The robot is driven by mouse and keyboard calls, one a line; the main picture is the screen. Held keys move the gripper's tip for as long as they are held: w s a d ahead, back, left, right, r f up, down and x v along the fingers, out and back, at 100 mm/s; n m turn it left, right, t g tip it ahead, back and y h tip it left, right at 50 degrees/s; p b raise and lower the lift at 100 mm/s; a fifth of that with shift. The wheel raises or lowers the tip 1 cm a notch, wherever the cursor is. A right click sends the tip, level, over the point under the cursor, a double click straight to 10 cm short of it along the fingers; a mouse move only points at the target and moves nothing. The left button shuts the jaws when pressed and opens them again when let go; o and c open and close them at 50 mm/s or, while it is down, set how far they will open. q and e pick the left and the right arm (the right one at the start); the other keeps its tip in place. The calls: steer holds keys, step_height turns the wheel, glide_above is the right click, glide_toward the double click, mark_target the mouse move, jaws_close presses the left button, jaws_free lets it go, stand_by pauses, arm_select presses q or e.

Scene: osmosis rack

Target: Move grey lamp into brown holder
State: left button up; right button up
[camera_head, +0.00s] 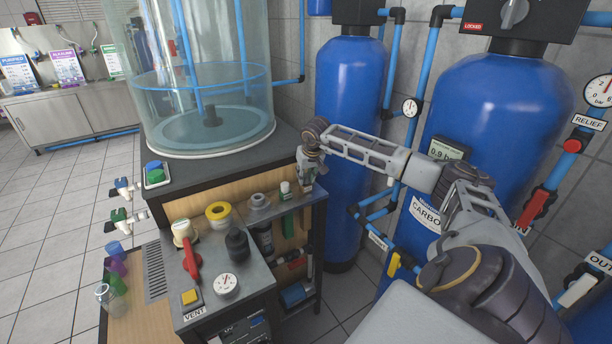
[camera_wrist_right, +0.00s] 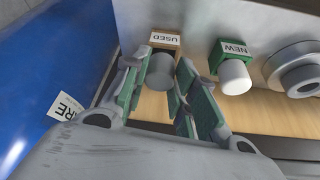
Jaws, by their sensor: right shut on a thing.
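My right gripper (camera_wrist_right: 165,95) has its two green-padded fingers on either side of the grey lamp (camera_wrist_right: 160,75), shut on it. The lamp's rounded grey end shows between the fingers, against the brown holder (camera_wrist_right: 166,51) with its "USED" label. I cannot tell how deep the lamp sits in the holder, as the fingers hide part of it. In the head view my right gripper (camera_head: 309,178) reaches down at the right end of the wooden bench front, and the lamp is hidden there. My left gripper is not in view.
A green holder labelled "NEW" (camera_wrist_right: 216,57) with a white lamp (camera_wrist_right: 234,77) stands close to the right in the wrist view. A grey round fitting (camera_wrist_right: 297,70) is farther right. Blue tanks (camera_head: 345,95) stand behind the arm. A red-handled valve (camera_head: 190,258) is on the bench.

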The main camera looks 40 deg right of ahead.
steer(key=shift+f, duration=0.3)
steer(key=o, duration=1.2)
steer(key=shift+o, duration=0.2)
steer(key=shift+r, duration=0.1)
steer(key=shift+r+p, duration=2.75)
steer(key=shift+r, duration=1.2)
